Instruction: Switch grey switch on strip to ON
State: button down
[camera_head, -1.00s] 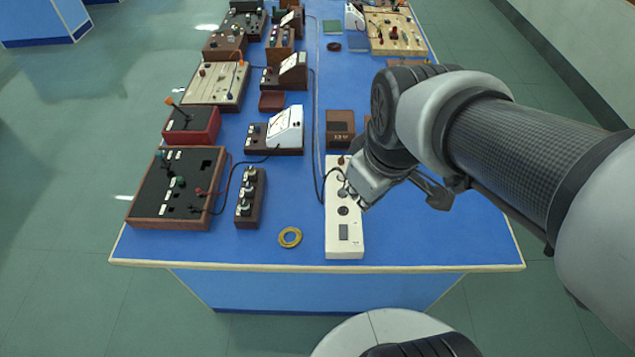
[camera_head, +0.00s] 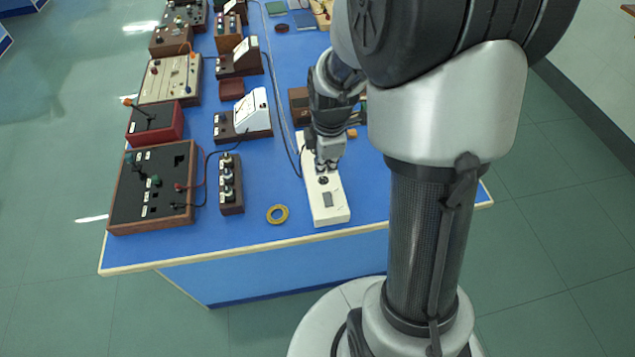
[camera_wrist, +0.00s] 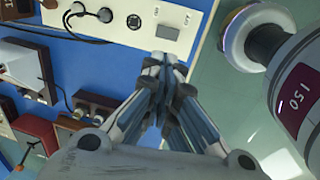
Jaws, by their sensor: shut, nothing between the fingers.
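The white strip (camera_head: 336,215) lies lengthwise near the front edge of the blue bench. Its small grey rectangular switch (camera_head: 328,199) is near the strip's front end. Which way the switch is set is too small to tell. My gripper (camera_head: 327,166) is over the strip, behind the switch in the head view, with its fingers shut and empty. In the wrist view the shut fingertips (camera_wrist: 165,64) are just below the strip (camera_wrist: 183,14) and close to the switch (camera_wrist: 167,32). I cannot tell whether they touch anything. My wrist hides the strip's far part in the head view.
A small box with several knobs (camera_head: 231,184) and a black-topped panel (camera_head: 152,187) stand further left. A black cable (camera_wrist: 40,32) runs from the strip. Bench surface between the ring and front edge is clear.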

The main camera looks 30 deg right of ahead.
aim_at(323, 203)
jog(key=f+b, duration=0.1)
jog(key=f, duration=0.3)
jog(key=w+f+b, duration=0.1)
jog(key=f+b, duration=0.1)
jog(key=f, duration=0.3)
jog(key=w+f+b, duration=0.1)
jog(key=f+b, duration=0.1)
jog(key=f, duration=0.2)
jog(key=shift+d+f, duration=0.25)
jog(key=shift+f, duration=0.15)
jog(key=shift+w+f+g+p, duration=0.1)
jog(key=shift+f+g+p, duration=0.15)
jog(key=shift+g+p, duration=0.35)
jog(key=shift+f, duration=0.1)
jog(key=shift+s, duration=0.25)
jog(key=shift+s+a, duration=0.2)
jog(key=shift+s, duration=0.35)
